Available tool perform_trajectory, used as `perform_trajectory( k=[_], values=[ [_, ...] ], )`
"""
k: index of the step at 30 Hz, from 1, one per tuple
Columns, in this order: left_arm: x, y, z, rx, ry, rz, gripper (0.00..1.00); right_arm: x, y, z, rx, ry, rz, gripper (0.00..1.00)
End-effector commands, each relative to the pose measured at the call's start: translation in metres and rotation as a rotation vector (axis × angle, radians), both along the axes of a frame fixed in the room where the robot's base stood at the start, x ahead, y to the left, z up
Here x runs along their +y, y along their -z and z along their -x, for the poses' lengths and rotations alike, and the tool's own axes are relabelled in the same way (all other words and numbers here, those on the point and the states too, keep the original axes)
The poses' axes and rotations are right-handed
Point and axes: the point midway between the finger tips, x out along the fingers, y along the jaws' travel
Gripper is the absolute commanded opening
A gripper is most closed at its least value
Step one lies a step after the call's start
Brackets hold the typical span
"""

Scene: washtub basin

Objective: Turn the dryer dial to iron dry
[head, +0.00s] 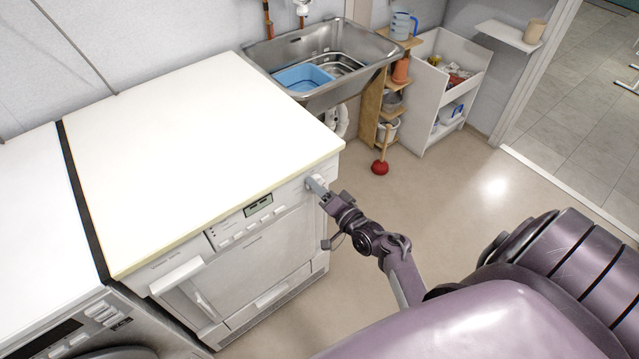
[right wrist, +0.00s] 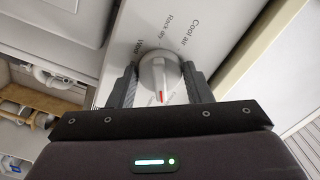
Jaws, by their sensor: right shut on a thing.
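The dryer (head: 262,240) stands under a white worktop, with its control panel along the top of its front. Its dial (right wrist: 158,72) is a round, pale knob with a raised grip and a red mark, which points down in the right wrist view. Labels "Cool air", "Rack dry" and what looks like "Wool" show on the far side of the dial; other labels are hidden. My right gripper (head: 319,187) is at the right end of the panel. In the right wrist view its fingers (right wrist: 160,86) are on both sides of the dial, shut on it. My left gripper is not in view.
The white worktop (head: 190,150) overhangs the panel closely. A washing machine (head: 110,325) stands at the left. Behind are a metal sink (head: 372,52) with a blue tub (head: 303,78), a shelf, and a red plunger (head: 380,167). The floor at right is clear.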

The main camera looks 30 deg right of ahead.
Motion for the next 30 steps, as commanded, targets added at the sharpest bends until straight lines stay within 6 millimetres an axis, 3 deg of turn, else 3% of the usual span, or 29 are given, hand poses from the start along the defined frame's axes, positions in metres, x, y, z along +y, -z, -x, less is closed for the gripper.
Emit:
perform_trajectory(
  k=[12,30],
  values=[
    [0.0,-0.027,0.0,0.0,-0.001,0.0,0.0,0.001,-0.003,0.0,0.033,0.0,-0.397,0.23],
    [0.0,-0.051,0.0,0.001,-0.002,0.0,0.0,0.001,-0.003,0.0,0.073,0.001,-0.902,0.22]
  ],
)
